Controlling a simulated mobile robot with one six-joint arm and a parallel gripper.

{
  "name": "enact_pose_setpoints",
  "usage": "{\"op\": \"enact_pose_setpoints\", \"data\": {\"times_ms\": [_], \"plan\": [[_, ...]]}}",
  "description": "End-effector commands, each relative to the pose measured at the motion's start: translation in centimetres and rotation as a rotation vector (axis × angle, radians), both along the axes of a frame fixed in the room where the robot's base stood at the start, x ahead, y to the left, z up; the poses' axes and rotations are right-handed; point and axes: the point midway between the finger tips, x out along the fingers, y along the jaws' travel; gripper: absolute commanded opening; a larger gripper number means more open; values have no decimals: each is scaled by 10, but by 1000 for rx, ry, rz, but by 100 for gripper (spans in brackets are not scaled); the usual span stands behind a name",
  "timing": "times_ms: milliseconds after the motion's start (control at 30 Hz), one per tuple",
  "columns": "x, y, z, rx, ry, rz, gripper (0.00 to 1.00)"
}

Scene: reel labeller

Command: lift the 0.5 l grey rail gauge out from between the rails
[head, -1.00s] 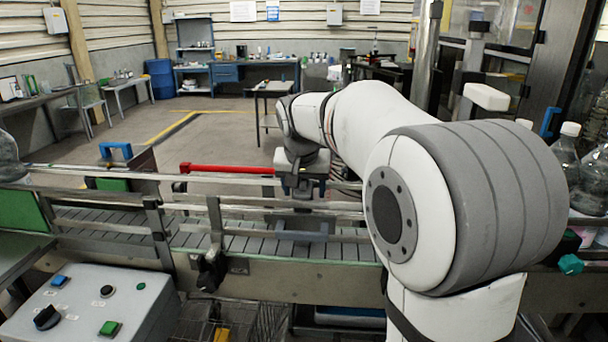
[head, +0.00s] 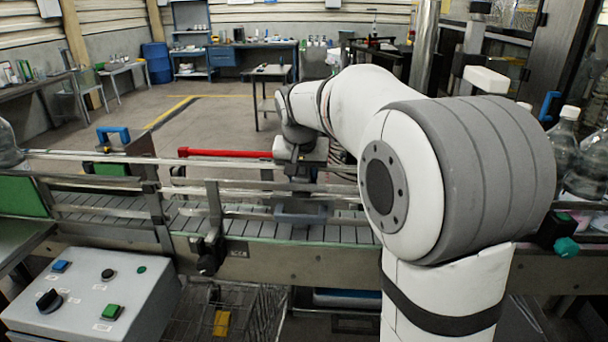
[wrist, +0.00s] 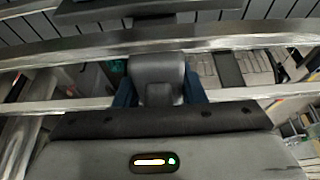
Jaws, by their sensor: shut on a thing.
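The grey rail gauge (head: 303,213) shows as a small blue-grey block between the conveyor's guide rails, low over the slatted belt in the head view. Rails cross in front of part of it. My gripper (head: 302,186) is above it, reaching down over the rails. In the wrist view the gauge's dark grey top (wrist: 157,72) sits between the two blue-tipped fingers of my gripper (wrist: 158,93), which are shut on it. Whether its underside touches the belt is hidden.
Steel guide rails (head: 100,176) run along both sides of the belt (head: 260,229). A red bar (head: 225,153) lies behind my gripper. A control box (head: 90,295) stands front left. Clear bottles (head: 565,140) stand at the right. Above the rails is open.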

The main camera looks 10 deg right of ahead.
Motion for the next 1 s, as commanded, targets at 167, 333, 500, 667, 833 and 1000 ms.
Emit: {"op": "enact_pose_setpoints", "data": {"times_ms": [167,333,500,667,833,1000], "plan": [[0,0,0,0,0,0,6],[0,0,9,0,-1,0,6],[0,1,24,-1,-1,1,6],[0,1,37,0,-1,1,6],[0,1,51,0,-1,1,6],[0,1,64,0,-1,2,6]]}}
